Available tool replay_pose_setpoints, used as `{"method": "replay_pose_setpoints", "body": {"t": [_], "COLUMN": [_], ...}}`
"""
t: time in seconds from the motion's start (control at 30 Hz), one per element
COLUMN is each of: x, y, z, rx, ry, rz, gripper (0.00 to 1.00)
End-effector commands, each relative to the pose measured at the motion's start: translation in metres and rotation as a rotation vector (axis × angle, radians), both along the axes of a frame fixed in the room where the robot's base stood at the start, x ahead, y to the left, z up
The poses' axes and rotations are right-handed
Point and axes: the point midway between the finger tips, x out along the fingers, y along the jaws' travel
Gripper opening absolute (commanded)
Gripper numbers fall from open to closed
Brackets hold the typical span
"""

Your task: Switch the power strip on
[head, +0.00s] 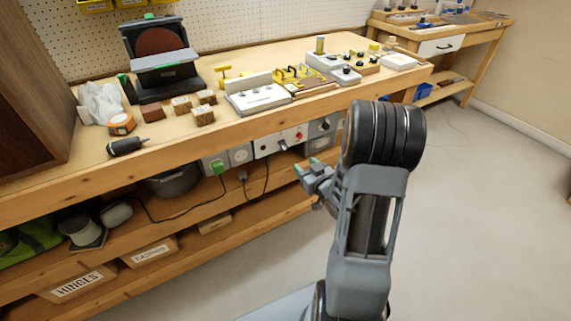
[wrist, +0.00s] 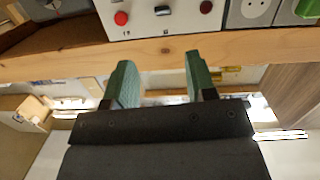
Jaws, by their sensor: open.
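A row of electrical units hangs under the bench's front edge. A pale unit with a round socket (head: 239,155) and a green plug (head: 218,168) looks like the power strip. The socket (wrist: 258,10) and green plug (wrist: 308,8) also show at the wrist view's top right. Beside it is a white panel (head: 268,146) with a red button (head: 298,136).
The wooden bench edge (wrist: 60,68) crosses the wrist view between fingertips and panel. A grey unit with a knob (head: 323,126) is at the row's right end. Black cables (head: 190,208) hang below. The lower shelf holds labelled boxes (head: 78,284). Floor at right is clear.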

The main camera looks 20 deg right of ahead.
Motion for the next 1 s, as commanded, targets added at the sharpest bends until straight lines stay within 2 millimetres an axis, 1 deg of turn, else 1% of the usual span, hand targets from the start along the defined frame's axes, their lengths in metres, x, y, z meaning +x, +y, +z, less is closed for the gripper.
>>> {"method": "replay_pose_setpoints", "body": {"t": [0.03, 0.17, 0.27, 0.37, 0.6, 0.8, 1.0], "x": [-0.003, -0.007, -0.002, 0.011, 0.057, 0.092, 0.115], "y": [-0.002, -0.002, -0.002, 0.000, 0.006, 0.010, 0.012], "z": [-0.016, -0.023, -0.025, -0.024, -0.024, -0.024, -0.024], "rx": [0.019, 0.050, 0.062, 0.064, 0.062, 0.063, 0.064], "ry": [-0.027, -0.087, -0.108, -0.114, -0.114, -0.113, -0.112], "rz": [0.008, 0.027, 0.035, 0.038, 0.038, 0.036, 0.035], "gripper": [0.51, 0.51, 0.51, 0.51, 0.51, 0.51, 0.51]}}
